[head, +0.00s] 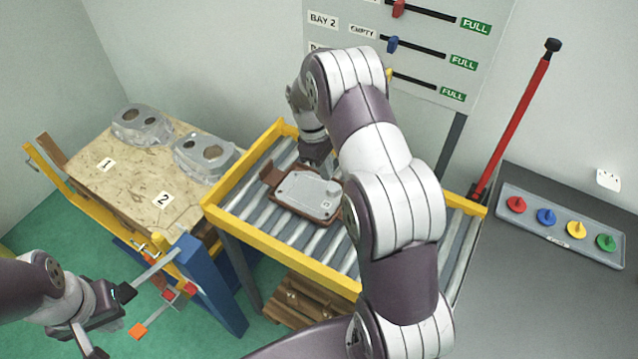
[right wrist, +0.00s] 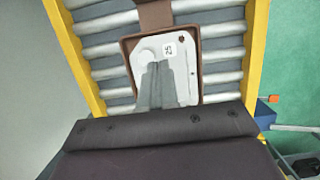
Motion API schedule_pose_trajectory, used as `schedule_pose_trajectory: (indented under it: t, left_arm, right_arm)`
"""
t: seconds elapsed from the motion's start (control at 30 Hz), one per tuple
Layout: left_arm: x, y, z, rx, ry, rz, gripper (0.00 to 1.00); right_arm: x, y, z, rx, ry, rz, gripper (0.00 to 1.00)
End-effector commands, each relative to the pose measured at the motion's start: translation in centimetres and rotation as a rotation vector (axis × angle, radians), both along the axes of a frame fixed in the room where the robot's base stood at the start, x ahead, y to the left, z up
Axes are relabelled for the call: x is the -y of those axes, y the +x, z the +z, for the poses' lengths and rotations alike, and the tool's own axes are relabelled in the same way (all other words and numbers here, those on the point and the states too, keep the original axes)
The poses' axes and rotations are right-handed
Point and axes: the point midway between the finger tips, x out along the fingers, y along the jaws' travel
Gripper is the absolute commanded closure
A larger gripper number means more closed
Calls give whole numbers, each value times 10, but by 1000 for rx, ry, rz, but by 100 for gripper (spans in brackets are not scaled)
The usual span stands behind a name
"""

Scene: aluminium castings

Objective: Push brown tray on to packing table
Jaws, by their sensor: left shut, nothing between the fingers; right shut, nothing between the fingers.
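The brown tray (head: 270,176) lies on the roller conveyor (head: 262,215) and carries a grey metal casting (head: 305,190). In the right wrist view the tray (right wrist: 127,48) has a brown handle at its far end, and the casting (right wrist: 190,65) bears a label reading 25. The packing table (head: 125,190) stands left of the conveyor. My right gripper (head: 322,166) is shut and empty at the tray's far side; its fingers (right wrist: 160,70) overlap the casting in the wrist view, and contact cannot be told. My left gripper (head: 95,350) is shut and empty, low at left.
Two castings (head: 140,125) (head: 205,157) stand on the table's far side, near labels 1 and 2. A yellow rail (head: 320,273) edges the conveyor. A blue post (head: 210,285) and clamps stand at the table's near right. A red pole (head: 515,120) rises at right.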

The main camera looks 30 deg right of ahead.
Motion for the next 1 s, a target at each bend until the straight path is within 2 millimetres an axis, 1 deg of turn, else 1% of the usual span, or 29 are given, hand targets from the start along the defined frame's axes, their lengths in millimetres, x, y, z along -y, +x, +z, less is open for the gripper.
schedule_pose_trajectory:
  t: [0.1,0.17,0.3,0.4,0.5,0.7,1.0]
  left_arm:
    - [0,0,-2,0,0,0,100]
    - [0,0,4,0,0,0,100]
    - [0,0,11,0,0,0,100]
    - [0,0,15,0,0,0,100]
    - [0,0,17,0,0,0,100]
    - [0,0,17,0,0,0,100]
    - [0,0,18,0,0,0,100]
  right_arm:
    - [2,-5,-19,-3,1,0,100]
    - [4,-7,-28,-4,1,-1,100]
    - [7,-13,-54,-2,1,-2,100]
    - [9,-16,-70,0,0,-2,100]
    - [10,-18,-82,0,0,-2,100]
    - [11,-19,-90,3,0,-3,100]
    - [13,-22,-90,3,-1,-4,100]
